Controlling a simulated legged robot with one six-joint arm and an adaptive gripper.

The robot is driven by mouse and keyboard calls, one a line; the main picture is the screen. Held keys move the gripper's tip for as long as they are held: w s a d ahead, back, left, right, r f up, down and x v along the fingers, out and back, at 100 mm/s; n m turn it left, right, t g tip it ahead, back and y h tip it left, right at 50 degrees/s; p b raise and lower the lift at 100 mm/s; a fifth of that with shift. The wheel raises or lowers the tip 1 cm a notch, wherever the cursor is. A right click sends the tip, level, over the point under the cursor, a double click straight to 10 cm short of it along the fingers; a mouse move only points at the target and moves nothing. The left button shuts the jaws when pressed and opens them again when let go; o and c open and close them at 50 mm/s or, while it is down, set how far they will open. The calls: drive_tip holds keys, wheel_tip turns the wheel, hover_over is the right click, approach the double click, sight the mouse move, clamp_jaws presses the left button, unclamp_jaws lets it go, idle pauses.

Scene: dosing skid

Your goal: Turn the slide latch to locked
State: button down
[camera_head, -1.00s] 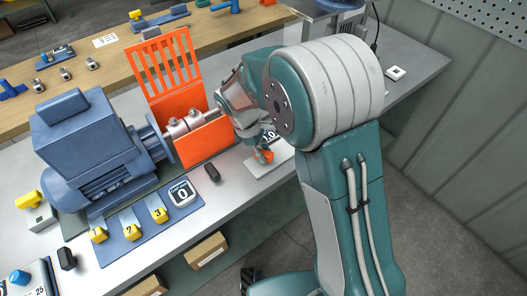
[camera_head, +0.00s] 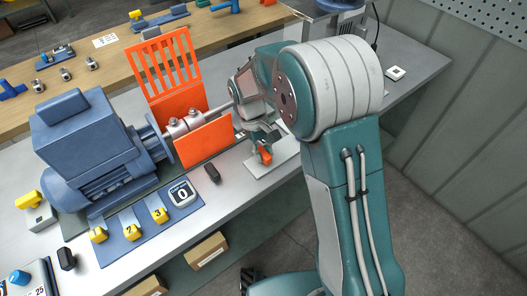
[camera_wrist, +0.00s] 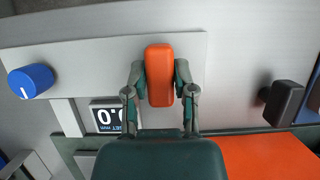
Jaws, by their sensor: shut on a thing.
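An orange block (camera_wrist: 160,76), which looks like the slide latch's handle, sits on a pale plate (camera_wrist: 90,57) in the wrist view. In the head view the orange block (camera_head: 266,155) shows at the front of its pale plate (camera_head: 284,158) on the bench. My gripper (camera_wrist: 160,84) has one finger on each side of the block and is shut on it. In the head view my gripper (camera_head: 262,147) reaches down to the block from above. The latch's locked and unlocked marks cannot be made out.
A blue knob (camera_wrist: 31,81) and a small display (camera_wrist: 107,117) lie left of the block in the wrist view. A dark block (camera_wrist: 283,103) stands at right. In the head view an orange guard (camera_head: 206,143) and a blue motor (camera_head: 88,145) stand left of my gripper.

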drive_tip(key=shift+w, duration=0.15)
drive_tip(key=shift+c, duration=2.2)
unclamp_jaws()
drive_tip(key=shift+a, duration=0.1)
drive_tip(key=shift+r, duration=0.1)
drive_tip(key=v, duration=1.1)
drive_tip(key=shift+r, duration=0.3)
drive_tip(key=shift+w+a, duration=0.1)
